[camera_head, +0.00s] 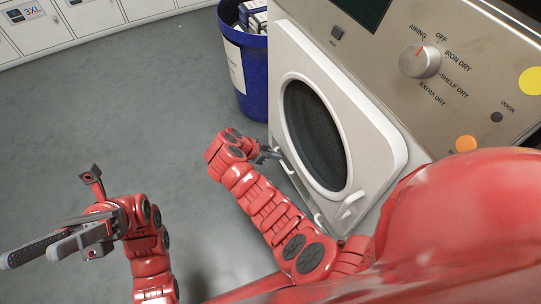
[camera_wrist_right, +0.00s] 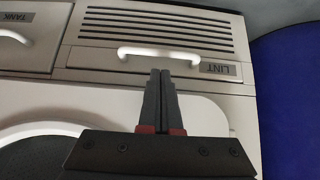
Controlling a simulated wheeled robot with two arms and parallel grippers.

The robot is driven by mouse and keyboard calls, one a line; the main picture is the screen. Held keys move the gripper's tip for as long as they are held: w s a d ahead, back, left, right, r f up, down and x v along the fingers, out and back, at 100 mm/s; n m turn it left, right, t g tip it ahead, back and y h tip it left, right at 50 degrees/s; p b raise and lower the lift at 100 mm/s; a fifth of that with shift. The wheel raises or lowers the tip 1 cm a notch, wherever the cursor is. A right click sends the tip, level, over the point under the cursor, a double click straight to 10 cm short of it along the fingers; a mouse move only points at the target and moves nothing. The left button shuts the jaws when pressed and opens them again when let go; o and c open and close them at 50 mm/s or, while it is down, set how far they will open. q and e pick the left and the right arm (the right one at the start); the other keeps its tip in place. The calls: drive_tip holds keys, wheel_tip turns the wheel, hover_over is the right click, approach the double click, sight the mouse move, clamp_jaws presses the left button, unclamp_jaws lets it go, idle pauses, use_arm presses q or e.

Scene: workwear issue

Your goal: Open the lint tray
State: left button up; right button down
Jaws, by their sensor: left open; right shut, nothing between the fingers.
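The lint tray (camera_wrist_right: 100,63) shows in the right wrist view as a pale panel below a slotted grille, with an upside-down LINT label and a white bar handle (camera_wrist_right: 158,53). Its front looks flush with the dryer. My right gripper (camera_wrist_right: 161,72) is shut and empty, its fingertips just below the middle of the handle in that picture; I cannot tell whether they touch. In the head view, my right gripper (camera_head: 270,153) is low at the dryer's front edge, beside a white handle. My left gripper (camera_head: 30,256) is open and empty over the floor, far from the dryer.
The dryer door (camera_head: 385,145) is closed, with a white handle (camera_head: 352,204). A TANK drawer (camera_wrist_right: 30,45) sits beside the lint tray. A blue bin (camera_head: 248,75) stands close to the dryer. White lockers (camera_head: 40,35) line the back. Grey floor (camera_head: 110,115) is clear at left.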

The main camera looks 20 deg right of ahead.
drive_tip(key=b+x, duration=0.1)
drive_tip(key=x, duration=0.3)
drive_tip(key=shift+f+b, duration=0.15)
drive_tip(key=shift+b, duration=0.2)
drive_tip(key=shift+d+f, duration=0.1)
drive_tip(key=shift+d, duration=0.05)
use_arm(q)
drive_tip(key=s+a+m+t+y, duration=0.5)
drive_tip(key=s+a+t+y, duration=0.1)
drive_tip(key=s+t, duration=0.2)
drive_tip(key=shift+r+t, duration=0.4)
drive_tip(key=shift+w, duration=0.1)
